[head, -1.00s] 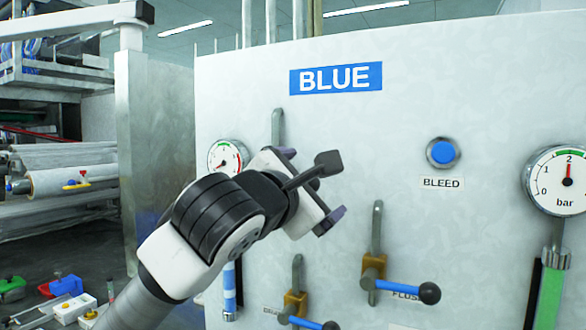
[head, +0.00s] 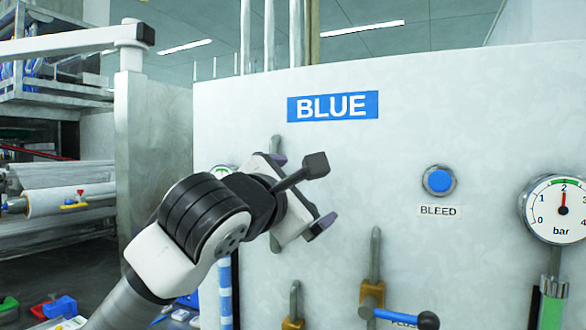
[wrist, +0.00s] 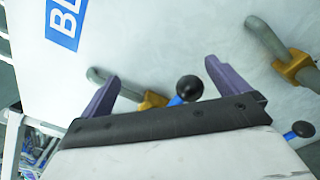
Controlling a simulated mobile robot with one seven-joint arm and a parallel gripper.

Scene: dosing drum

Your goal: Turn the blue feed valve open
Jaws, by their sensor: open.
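My gripper (head: 305,190) is open and empty in front of the panel marked BLUE. In the wrist view, a brass valve (wrist: 152,99) with a blue lever and black knob (wrist: 190,88) shows between my two purple fingers (wrist: 165,85), beyond them. My gripper's edge partly hides the lever, and no contact shows. In the head view my gripper covers that area, below a grey pipe (head: 275,145). Lower down are a brass valve with a blue lever (head: 372,298) and another brass valve (head: 292,322), cut off by the frame. I cannot read a feed label on any valve.
The white panel (head: 400,140) carries the BLUE sign (head: 333,106), a blue BLEED button (head: 438,181) and a bar gauge (head: 556,209) near 2. A smaller gauge (head: 222,171) is mostly hidden by my arm. A second pipe and brass valve (wrist: 295,65) show at the wrist view's right.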

